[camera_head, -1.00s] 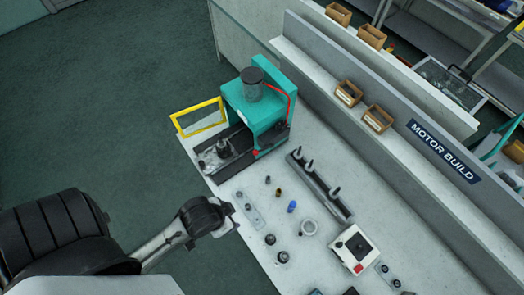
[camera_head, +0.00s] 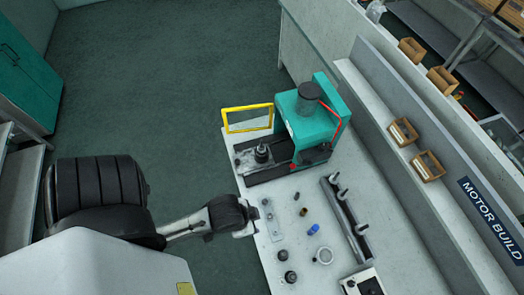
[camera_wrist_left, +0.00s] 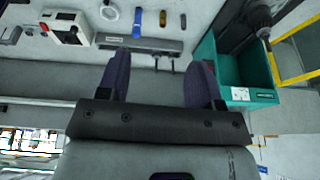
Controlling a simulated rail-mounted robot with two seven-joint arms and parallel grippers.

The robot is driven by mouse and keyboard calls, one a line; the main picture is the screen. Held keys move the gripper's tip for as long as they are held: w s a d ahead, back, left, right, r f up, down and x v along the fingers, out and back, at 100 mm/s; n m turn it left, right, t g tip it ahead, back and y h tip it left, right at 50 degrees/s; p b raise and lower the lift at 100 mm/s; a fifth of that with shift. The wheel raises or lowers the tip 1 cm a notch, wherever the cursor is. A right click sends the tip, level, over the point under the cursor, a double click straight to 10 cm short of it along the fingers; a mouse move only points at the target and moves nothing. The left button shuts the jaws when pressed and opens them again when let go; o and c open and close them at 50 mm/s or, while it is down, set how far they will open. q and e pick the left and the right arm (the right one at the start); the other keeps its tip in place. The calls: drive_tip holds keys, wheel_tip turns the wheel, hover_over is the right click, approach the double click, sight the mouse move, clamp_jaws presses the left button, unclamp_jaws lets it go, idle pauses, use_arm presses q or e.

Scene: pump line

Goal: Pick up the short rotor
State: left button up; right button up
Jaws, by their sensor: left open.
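I cannot tell for sure which part is the short rotor. Two small dark round parts (camera_head: 283,254) (camera_head: 290,276) stand on the bench near its front edge. A dark rack (camera_head: 345,218) with upright grey pegs lies further back; it also shows in the left wrist view (camera_wrist_left: 140,44). My left gripper (camera_wrist_left: 160,64) is open and empty, its two fingers apart with the rack in view beyond them. In the head view my left gripper (camera_head: 245,222) is beside the bench's front edge, next to a small grey plate (camera_head: 271,220). My right gripper is out of view.
A teal press (camera_head: 310,125) with a yellow frame (camera_head: 247,118) stands at the bench's far end. A blue part (camera_head: 313,229), a brown part (camera_head: 303,211), a pale ring (camera_head: 323,255) and a white box (camera_head: 362,283) lie on the bench. Open floor lies left of it.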

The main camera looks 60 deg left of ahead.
use_arm(q)
drive_tip(key=c, duration=0.3)
drive_tip(key=w+a+m+t+y+b, duration=0.45)
drive_tip(key=w+a+b, duration=1.35)
drive_tip(key=w, duration=0.6)
drive_tip(key=s+a+f+n+g, duration=0.1)
drive_tip(key=a+f+n+g, duration=0.15)
drive_tip(key=a, duration=0.65)
drive_tip(key=s+a+f+n+g, duration=0.15)
drive_tip(key=a+n+g, duration=0.25)
drive_tip(key=a, duration=0.5)
drive_tip(key=f+n+h, duration=0.1)
drive_tip(key=f+n, duration=0.1)
drive_tip(key=f, duration=0.2)
drive_tip(key=d+f+n+g+h, duration=0.1)
drive_tip(key=f+n, duration=0.1)
drive_tip(key=f, duration=0.2)
drive_tip(key=d+f+n+h+b, duration=0.1)
drive_tip(key=f+n+h, duration=0.1)
drive_tip(key=f, duration=0.1)
drive_tip(key=shift+s+f+g, duration=0.4)
drive_tip(key=shift+w+a+f, duration=0.1)
drive_tip(key=shift+f, duration=1.2)
drive_tip(key=shift+w+a+f, duration=0.1)
drive_tip(key=shift+f, duration=1.2)
